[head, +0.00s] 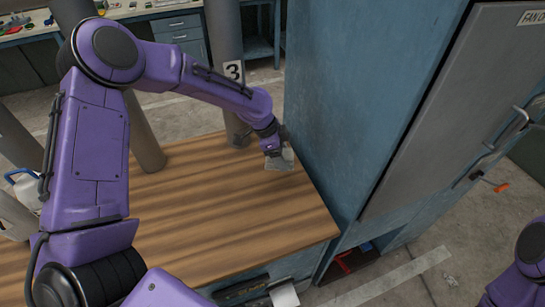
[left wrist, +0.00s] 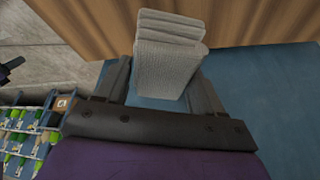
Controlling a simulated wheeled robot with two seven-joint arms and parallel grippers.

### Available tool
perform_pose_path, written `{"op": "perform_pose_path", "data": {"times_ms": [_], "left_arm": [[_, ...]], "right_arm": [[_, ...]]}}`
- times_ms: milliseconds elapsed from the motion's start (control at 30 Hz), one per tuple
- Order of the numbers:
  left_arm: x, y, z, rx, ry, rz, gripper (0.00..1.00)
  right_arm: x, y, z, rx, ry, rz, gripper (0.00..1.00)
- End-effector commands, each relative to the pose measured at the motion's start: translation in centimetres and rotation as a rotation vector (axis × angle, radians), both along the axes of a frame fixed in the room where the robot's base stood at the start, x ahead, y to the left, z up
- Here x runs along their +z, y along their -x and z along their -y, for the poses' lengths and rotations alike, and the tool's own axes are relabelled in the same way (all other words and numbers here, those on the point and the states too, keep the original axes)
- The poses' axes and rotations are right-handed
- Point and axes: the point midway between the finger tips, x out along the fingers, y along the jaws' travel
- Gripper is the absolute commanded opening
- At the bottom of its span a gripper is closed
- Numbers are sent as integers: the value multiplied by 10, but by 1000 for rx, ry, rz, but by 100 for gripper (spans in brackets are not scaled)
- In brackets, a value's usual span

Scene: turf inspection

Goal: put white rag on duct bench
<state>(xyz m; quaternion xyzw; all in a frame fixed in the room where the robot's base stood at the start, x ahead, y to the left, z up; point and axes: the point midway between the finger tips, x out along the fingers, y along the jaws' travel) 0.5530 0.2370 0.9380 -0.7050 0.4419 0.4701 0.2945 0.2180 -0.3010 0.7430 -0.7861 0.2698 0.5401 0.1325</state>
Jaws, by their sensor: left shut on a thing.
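The white rag (head: 280,161) is a small folded, light grey-white cloth. In the left wrist view the rag (left wrist: 168,48) shows its stacked folds between the two fingers. My left gripper (head: 273,149) is shut on it; the same gripper (left wrist: 162,78) shows from behind in the left wrist view. The wooden-topped duct bench (head: 245,215) lies under the rag, near its far right edge beside a blue cabinet. I cannot tell whether the rag touches the wood. My right gripper is not in view; only part of my right arm shows at the lower right.
The tall blue cabinet (head: 340,90) stands close to the gripper's right. Grey upright ducts, one marked 3 (head: 233,71), stand at the bench's far side. A white jug (head: 24,188) is at the left. The bench's front right part is bare.

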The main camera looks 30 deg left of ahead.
Motion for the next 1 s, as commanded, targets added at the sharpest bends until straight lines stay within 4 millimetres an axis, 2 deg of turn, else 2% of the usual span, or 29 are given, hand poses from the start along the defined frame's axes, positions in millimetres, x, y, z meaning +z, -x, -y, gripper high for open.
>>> {"op": "perform_pose_path", "data": {"times_ms": [33, 267, 467, 600, 1000], "left_arm": [[-5, -5, -8, 4, 1, -4, 44], [-44, -24, -31, 2, 0, -2, 44], [-61, -33, -42, 2, 1, -2, 44], [-85, -33, -41, 1, 1, -4, 44], [-96, -34, -41, 0, 0, 1, 44]], "right_arm": [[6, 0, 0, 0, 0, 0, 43], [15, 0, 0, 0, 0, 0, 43], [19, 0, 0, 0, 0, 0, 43], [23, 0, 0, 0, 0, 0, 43], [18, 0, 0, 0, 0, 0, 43]]}}
